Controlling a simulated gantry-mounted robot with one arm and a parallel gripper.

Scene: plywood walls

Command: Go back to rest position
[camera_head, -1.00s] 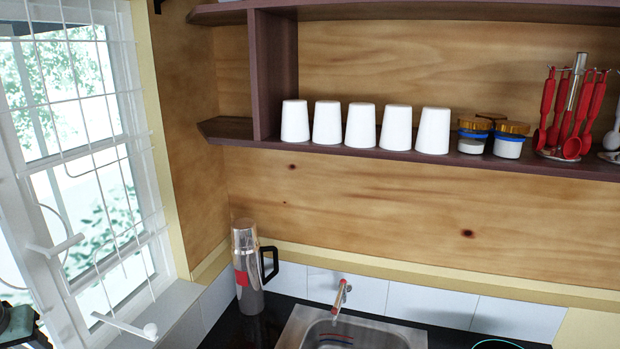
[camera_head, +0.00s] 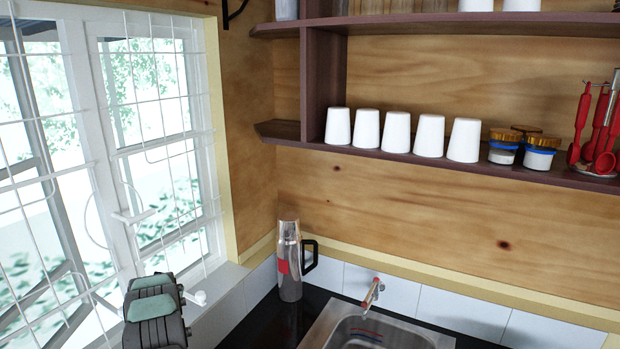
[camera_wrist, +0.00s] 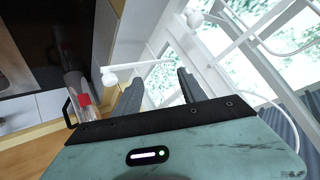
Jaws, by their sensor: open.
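My gripper (camera_wrist: 158,90) is open in the wrist view, with its two dark fingers apart and nothing between them. It points toward the white window frame and its bars. In the head view, a grey-green part of my arm or gripper (camera_head: 155,312) shows at the lower left, in front of the window; its fingers cannot be made out there.
The barred window (camera_head: 150,130) is close to my gripper on the left. A steel flask (camera_head: 289,262) stands on the black counter beside the sink (camera_head: 335,325) and tap (camera_head: 372,292). Several white cups (camera_head: 430,136), jars (camera_head: 540,155) and red utensils (camera_head: 583,125) stand on the shelf.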

